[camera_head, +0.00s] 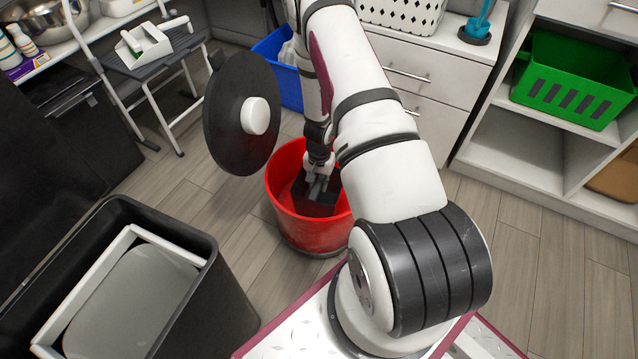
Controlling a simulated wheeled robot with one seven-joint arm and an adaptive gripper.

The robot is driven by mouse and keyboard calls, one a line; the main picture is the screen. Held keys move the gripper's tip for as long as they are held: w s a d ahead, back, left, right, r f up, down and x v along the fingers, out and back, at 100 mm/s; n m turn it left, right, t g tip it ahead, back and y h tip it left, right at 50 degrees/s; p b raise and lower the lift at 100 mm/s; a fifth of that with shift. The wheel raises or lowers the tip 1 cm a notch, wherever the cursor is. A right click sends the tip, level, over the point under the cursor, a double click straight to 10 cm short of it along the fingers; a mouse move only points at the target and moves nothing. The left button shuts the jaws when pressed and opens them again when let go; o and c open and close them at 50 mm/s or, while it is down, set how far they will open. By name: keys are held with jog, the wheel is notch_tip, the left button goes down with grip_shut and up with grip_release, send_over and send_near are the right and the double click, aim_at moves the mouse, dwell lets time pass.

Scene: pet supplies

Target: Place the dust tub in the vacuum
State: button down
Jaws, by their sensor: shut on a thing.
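The vacuum is a red, open-topped round drum (305,237) standing on the floor in front of me. A black round lid (225,100) with a white knob stands nearly upright at its upper left. My gripper (318,187) points down into the drum's mouth. It is shut on a dark piece, seemingly the dust tub (318,208), which is inside the drum's rim. The tub's lower part and the fingertips are hard to make out in the dark. I cannot tell whether the tub rests on the drum's bottom.
A black bin (200,310) with a white inner frame stands at the lower left. A folding step stool (140,65) carries a white caddy. A blue bin (285,85) is behind the drum. Shelves with a green crate (570,85) stand right. Floor at right is clear.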

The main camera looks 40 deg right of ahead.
jog(key=c, duration=1.5)
grip_release()
jog(key=shift+f, duration=0.1)
jog(key=shift+o, duration=0.2)
